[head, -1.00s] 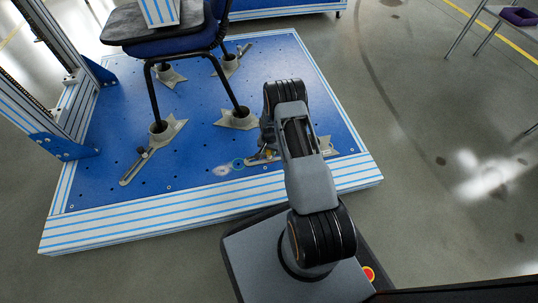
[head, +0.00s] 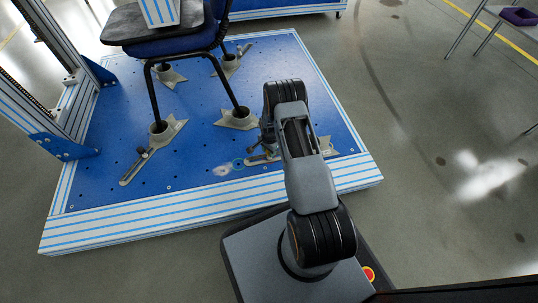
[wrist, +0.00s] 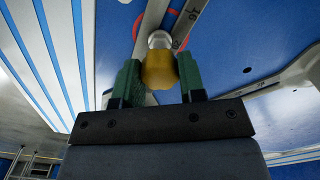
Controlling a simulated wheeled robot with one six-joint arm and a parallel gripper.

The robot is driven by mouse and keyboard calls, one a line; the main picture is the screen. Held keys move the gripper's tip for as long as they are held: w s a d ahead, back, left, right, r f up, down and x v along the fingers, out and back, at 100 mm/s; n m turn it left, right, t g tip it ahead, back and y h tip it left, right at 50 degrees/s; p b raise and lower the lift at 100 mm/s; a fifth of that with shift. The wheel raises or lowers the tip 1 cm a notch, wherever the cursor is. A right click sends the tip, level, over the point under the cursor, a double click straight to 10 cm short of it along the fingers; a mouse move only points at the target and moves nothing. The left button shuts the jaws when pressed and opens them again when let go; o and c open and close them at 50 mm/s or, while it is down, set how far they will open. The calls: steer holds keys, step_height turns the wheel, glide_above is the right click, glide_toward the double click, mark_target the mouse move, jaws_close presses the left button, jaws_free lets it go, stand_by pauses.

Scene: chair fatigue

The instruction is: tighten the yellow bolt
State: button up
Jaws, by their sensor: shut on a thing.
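The yellow bolt (wrist: 159,71) shows in the wrist view with a pale metal part at its far end. It sits at a grey slotted bar (wrist: 194,20). My gripper (wrist: 158,82) has green fingers shut on the bolt, one on each side. In the head view my gripper (head: 265,138) is low over the front right of the blue platform (head: 205,190), beside a grey clamp (head: 326,147). My arm hides most of that clamp, and the bolt cannot be made out there.
A chair (head: 157,95) stands on the platform with its legs in grey foot clamps (head: 160,133). A striped frame post (head: 40,115) rises at the left. A table with a purple tray (head: 519,16) is at the far right.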

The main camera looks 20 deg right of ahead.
steer(key=m, duration=0.2)
steer(key=shift+m, duration=0.3)
steer(key=o, duration=0.9)
steer(key=shift+o, duration=0.2)
steer(key=n, duration=0.4)
steer(key=n, duration=0.4)
